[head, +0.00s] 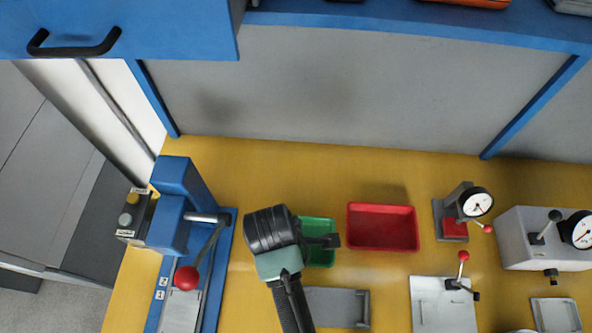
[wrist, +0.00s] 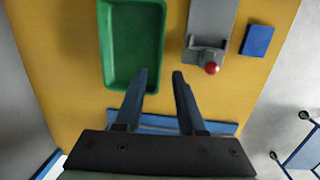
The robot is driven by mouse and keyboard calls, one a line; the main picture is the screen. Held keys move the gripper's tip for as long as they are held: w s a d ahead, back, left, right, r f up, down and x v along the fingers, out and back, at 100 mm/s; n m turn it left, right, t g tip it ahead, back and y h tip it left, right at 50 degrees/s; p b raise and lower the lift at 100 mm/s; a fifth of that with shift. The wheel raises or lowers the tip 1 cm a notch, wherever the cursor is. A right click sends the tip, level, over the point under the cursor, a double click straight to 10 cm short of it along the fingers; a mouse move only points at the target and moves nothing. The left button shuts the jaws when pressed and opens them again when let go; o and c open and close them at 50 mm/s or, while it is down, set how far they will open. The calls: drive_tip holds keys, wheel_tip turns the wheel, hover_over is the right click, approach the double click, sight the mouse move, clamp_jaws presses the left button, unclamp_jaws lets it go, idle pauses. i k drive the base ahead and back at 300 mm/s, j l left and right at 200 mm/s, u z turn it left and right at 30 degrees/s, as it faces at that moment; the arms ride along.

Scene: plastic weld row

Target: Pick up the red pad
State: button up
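A small flat red square (head: 455,230), which looks like the red pad, lies on the grey base of the dial gauge (head: 478,203) to the right of the red tray. The red pad is not seen in the wrist view. My gripper (head: 331,241) is over the green tray, well to the left of the red square. In the wrist view my gripper (wrist: 163,72) has its two fingers apart with nothing between them.
The green tray (wrist: 132,40) looks empty. The red tray (head: 382,227) stands between my gripper and the gauge. A lever fixture (head: 442,305) is in front of the gauge. A blue press (head: 175,207) stands left. A blue pad (wrist: 257,40) lies beside a grey fixture (wrist: 209,35).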

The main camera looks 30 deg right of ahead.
sight(450, 228)
drive_tip(key=i+z, duration=0.1)
drive_tip(key=z, duration=0.7)
drive_tip(key=i+z, duration=0.15)
drive_tip(key=z, duration=0.25)
